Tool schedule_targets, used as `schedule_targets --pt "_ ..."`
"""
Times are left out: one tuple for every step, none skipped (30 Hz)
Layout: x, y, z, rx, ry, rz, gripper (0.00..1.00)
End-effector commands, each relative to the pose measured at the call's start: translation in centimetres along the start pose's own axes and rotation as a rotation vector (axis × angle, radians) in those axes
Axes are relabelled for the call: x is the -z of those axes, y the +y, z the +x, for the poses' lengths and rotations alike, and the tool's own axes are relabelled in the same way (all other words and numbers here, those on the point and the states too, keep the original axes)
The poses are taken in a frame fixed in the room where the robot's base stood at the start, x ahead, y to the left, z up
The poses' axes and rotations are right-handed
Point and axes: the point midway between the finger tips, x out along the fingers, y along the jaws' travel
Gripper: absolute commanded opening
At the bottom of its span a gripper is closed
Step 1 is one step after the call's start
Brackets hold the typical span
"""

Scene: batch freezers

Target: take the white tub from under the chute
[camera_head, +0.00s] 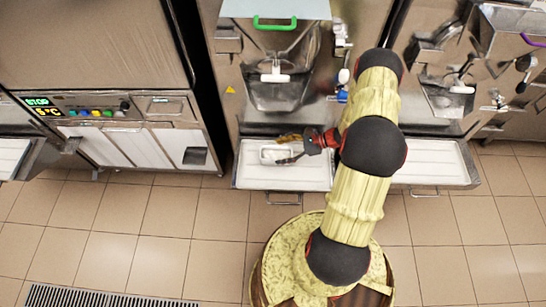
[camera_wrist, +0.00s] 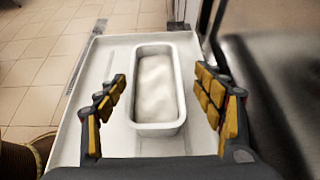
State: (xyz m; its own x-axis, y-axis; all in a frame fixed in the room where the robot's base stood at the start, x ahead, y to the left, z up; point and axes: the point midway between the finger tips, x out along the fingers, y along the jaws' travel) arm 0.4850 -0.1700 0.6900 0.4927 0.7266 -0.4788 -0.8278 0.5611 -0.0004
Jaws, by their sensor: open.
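The white tub (camera_wrist: 157,90) is a rounded rectangular container with pale, uneven contents. It stands on a white tray (camera_wrist: 96,60) in the wrist view. In the head view the tub (camera_head: 268,155) shows partly behind my gripper (camera_head: 289,149), on the tray (camera_head: 254,179) under the middle machine's chute (camera_head: 275,78). In the wrist view my gripper (camera_wrist: 162,102) is open, with one finger on each side of the tub. Gaps show between the fingers and the tub walls. Whether my fingers are level with the rim or above it I cannot tell.
A machine with a lit STOP panel (camera_head: 82,109) stands at the left. Another machine with a similar tray (camera_head: 430,166) stands at the right. A dark metal front (camera_wrist: 279,75) rises close to the right of my gripper in the wrist view. The tiled floor (camera_head: 145,225) ahead is clear.

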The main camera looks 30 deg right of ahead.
Motion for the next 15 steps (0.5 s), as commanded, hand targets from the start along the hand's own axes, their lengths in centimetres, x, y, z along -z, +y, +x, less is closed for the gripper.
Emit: schedule_targets --pt "0.1 0.1 0.7 -0.004 0.0 -0.001 0.68" --pt "0.1 0.2 1.1 -0.004 0.0 -0.001 0.68" --pt "0.1 0.2 1.4 -0.003 0.0 -0.001 0.68" --pt "0.1 0.2 1.7 -0.003 0.0 0.0 0.68" --pt "0.1 0.2 2.0 -0.003 0.0 -0.001 0.68" --pt "0.1 0.3 2.4 -0.004 0.0 -0.001 0.68" --pt "0.1 0.4 2.7 -0.004 0.001 -0.001 0.68" --pt "0.1 0.4 3.1 -0.004 0.001 0.0 0.68" --pt "0.1 0.6 3.7 -0.005 0.001 0.0 0.68" --pt "0.1 0.7 4.2 -0.005 0.001 0.0 0.68" --pt "0.1 0.8 4.7 -0.005 0.001 0.0 0.68" --pt "0.1 0.9 5.2 -0.005 0.001 -0.001 0.68" --pt "0.1 0.8 5.6 -0.005 0.001 -0.001 0.68" --pt "0.1 0.8 6.0 -0.004 0.001 -0.001 0.68" --pt "0.0 0.8 6.4 -0.004 0.0 -0.001 0.68"
